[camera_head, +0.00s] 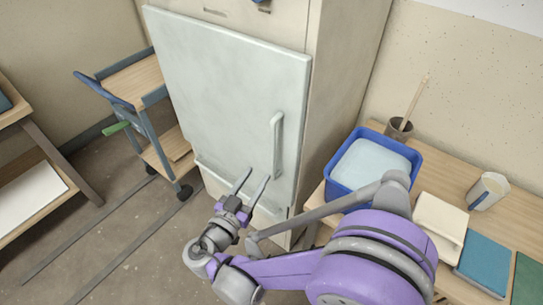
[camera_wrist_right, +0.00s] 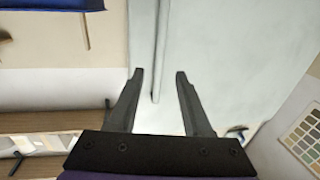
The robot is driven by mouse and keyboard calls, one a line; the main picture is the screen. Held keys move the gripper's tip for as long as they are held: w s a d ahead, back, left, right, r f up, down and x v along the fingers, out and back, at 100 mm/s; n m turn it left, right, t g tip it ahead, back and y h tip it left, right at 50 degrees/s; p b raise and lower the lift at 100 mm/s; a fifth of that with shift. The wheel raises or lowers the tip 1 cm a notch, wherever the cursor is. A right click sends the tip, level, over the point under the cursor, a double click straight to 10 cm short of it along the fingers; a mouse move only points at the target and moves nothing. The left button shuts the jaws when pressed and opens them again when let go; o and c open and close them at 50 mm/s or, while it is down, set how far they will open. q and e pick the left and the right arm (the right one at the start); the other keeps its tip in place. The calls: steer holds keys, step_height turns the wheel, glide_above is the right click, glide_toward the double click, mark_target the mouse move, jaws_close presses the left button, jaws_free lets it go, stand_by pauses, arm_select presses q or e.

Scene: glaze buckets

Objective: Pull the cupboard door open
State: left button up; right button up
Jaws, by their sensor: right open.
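The pale grey cupboard door (camera_head: 225,95) fills the upper middle of the head view and looks closed, or nearly so. Its upright bar handle (camera_head: 277,140) is near the door's right edge. My right gripper (camera_head: 254,176) is open and empty, in front of the door's lower part, with its fingers pointing toward it. In the right wrist view, the handle (camera_wrist_right: 160,45) runs down between the two open fingertips (camera_wrist_right: 159,73), its lower end showing between the fingers. I cannot tell how far the fingers stand from it. My left gripper is out of view.
A blue tub (camera_head: 338,190) with pale contents stands on the wooden table (camera_head: 445,165) right of the cupboard. A brown pot (camera_head: 398,129) and a beige container (camera_head: 438,226) are there too. A wheeled cart (camera_head: 132,82) stands left of the door, above open floor.

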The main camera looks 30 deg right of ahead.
mark_target(271, 154)
steer(key=x, duration=1)
steer(key=shift+w+d+r, duration=0.1)
steer(key=shift+w+d, duration=0.1)
steer(key=shift+d, duration=0.05)
jaws_close()
stand_by(1.0)
